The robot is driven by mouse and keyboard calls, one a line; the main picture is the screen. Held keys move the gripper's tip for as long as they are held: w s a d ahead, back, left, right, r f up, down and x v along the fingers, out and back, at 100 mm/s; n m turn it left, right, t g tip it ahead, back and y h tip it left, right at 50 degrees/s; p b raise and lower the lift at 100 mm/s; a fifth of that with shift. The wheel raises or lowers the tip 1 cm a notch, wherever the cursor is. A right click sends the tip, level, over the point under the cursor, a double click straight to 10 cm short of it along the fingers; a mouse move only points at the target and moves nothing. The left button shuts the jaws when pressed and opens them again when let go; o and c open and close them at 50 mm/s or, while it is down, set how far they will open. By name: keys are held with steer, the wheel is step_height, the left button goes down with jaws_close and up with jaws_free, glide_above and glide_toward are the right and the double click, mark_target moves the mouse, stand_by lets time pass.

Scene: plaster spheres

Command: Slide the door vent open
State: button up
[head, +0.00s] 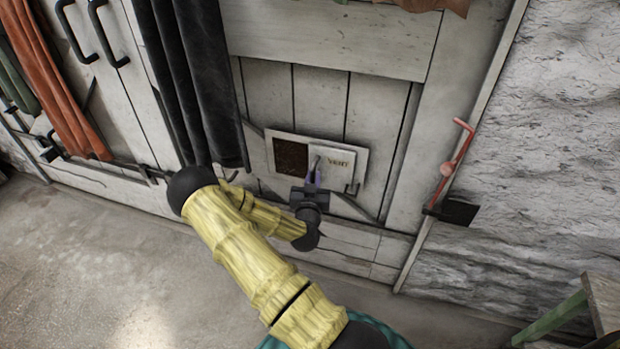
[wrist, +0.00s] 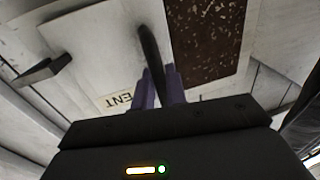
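The door vent is a pale panel low on the plank door. Its dark brown speckled mesh (head: 291,158) shows on the left, and its white slide plate (head: 343,161), lettered VENT, is on the right. In the wrist view, the mesh (wrist: 207,40) is at upper right and the plate (wrist: 95,50) at left. A thin dark handle (head: 316,161) stands on the plate near the mesh edge. My gripper (head: 313,176) reaches it from below. In the wrist view, the purple fingers of my gripper (wrist: 161,86) lie close on both sides of the handle (wrist: 150,45), apparently closed on it.
A small dark bracket (head: 352,187) sits at the plate's lower right. Dark cloth (head: 205,80) hangs left of the vent. A red lever (head: 455,150) is on the door frame at right, beside a rough stone wall (head: 560,130). A wooden stool (head: 600,300) stands at lower right.

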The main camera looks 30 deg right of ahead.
steer(key=o, duration=0.3)
steer(key=shift+s+d, duration=0.25)
steer(key=shift+a, duration=0.15)
steer(key=p+v, duration=0.4)
steer(key=v, duration=1.3)
steer(key=shift+a, duration=0.2)
steer(key=shift+w, duration=0.1)
